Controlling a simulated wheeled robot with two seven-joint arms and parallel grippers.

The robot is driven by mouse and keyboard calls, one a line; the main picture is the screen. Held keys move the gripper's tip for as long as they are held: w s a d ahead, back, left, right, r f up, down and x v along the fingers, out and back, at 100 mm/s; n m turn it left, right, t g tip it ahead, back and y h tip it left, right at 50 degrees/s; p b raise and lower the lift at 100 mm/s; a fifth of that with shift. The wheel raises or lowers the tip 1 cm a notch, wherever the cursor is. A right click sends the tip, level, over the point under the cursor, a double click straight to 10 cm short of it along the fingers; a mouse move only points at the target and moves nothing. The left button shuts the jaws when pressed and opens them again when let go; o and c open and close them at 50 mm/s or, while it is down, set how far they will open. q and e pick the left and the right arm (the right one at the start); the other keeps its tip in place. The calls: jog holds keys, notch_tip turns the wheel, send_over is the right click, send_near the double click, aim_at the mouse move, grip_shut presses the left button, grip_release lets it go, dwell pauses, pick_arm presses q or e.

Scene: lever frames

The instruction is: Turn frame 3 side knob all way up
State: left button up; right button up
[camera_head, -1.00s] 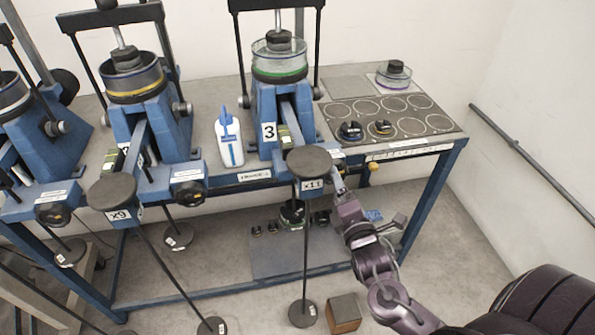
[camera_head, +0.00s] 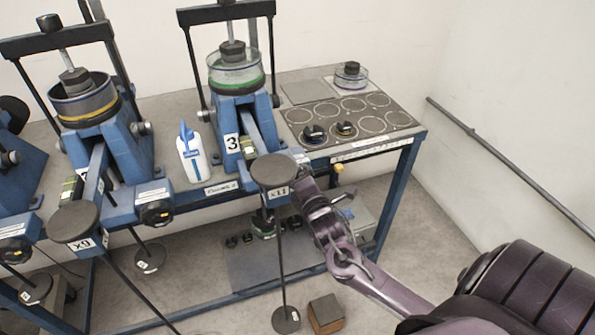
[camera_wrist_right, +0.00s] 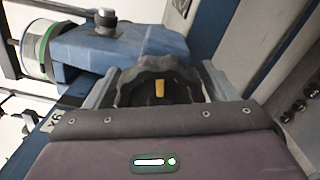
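Frame 3 (camera_head: 220,110) is the blue lever frame with the "3" label, topped by a clear cup with a green band. Its side knob shows in the right wrist view as a black, lobed knob (camera_wrist_right: 178,94) with a yellow mark pointing roughly up in that picture. My right gripper (camera_wrist_right: 160,85) has one finger on each side of this knob. I cannot tell whether the fingers press on it. In the head view my right gripper (camera_head: 303,162) is at the table's front edge, right of the round "x11" weight pad (camera_head: 273,168), and mostly covers the knob. My left gripper is out of view.
The blue table (camera_head: 340,155) has a grey panel with rings, two dark-topped pieces and a clear dish on the right. A white bottle (camera_head: 193,155) stands left of frame 3. Another lever frame (camera_head: 105,130) is further left. A brown block (camera_head: 326,313) lies on the floor.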

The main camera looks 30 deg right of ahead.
jog(key=c, duration=0.8)
jog(key=shift+m+p, duration=0.4)
jog(key=shift+p, duration=0.1)
jog(key=o, duration=1)
jog(key=v, duration=0.8)
jog(key=shift+b, duration=0.35)
jog(key=shift+w, duration=0.1)
